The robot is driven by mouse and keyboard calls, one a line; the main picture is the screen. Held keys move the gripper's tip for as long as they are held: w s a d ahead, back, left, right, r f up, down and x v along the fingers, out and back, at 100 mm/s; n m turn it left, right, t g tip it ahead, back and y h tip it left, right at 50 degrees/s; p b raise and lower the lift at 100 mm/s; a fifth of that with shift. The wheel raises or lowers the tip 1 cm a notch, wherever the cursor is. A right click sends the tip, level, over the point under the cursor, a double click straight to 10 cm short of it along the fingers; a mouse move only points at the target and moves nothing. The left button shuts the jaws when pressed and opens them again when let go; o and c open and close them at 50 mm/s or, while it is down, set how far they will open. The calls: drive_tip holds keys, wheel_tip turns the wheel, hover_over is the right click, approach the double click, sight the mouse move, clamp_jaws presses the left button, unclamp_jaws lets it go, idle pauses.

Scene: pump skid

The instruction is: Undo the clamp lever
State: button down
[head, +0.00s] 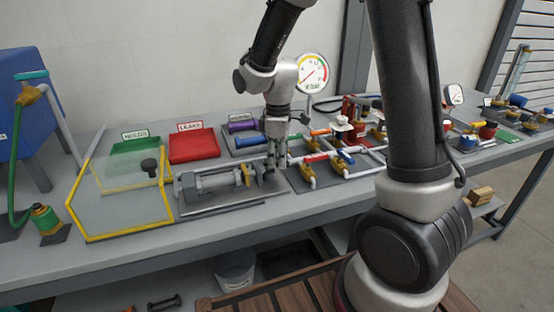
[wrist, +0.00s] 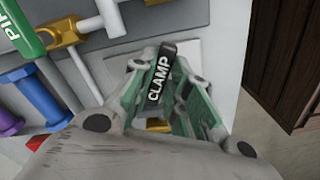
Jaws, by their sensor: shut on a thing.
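The clamp lever (wrist: 162,74) is a black bar with white "CLAMP" lettering, seen in the wrist view. It stands between the two green-padded fingers of my gripper (wrist: 165,75). A bit of yellow (wrist: 157,124) shows below the lever. In the head view my gripper (head: 277,163) points down at the right end of a grey cylindrical fixture (head: 212,180) on the bench. The gripper is shut on the lever. My fingers hide the lever in the head view, so I cannot tell its angle there.
A clear guard with a yellow frame (head: 70,207) stands left of the fixture. A red tray (head: 193,147) and a green tray (head: 135,149) lie behind. Valves and white pipes, including a blue-handled valve (head: 343,157), stand close on the right. A gauge (head: 313,72) rises behind.

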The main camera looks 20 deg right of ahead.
drive_tip(key=n, duration=0.1)
drive_tip(key=w+n, duration=0.1)
drive_tip(key=n, duration=0.3)
drive_tip(key=shift+w+d, duration=0.2)
drive_tip(key=shift+w, duration=0.05)
drive_tip(key=shift+n, duration=0.4)
drive_tip(key=c, duration=1.7)
unclamp_jaws()
drive_tip(key=shift+o, duration=0.2)
wheel_tip(320, 180, up, 12)
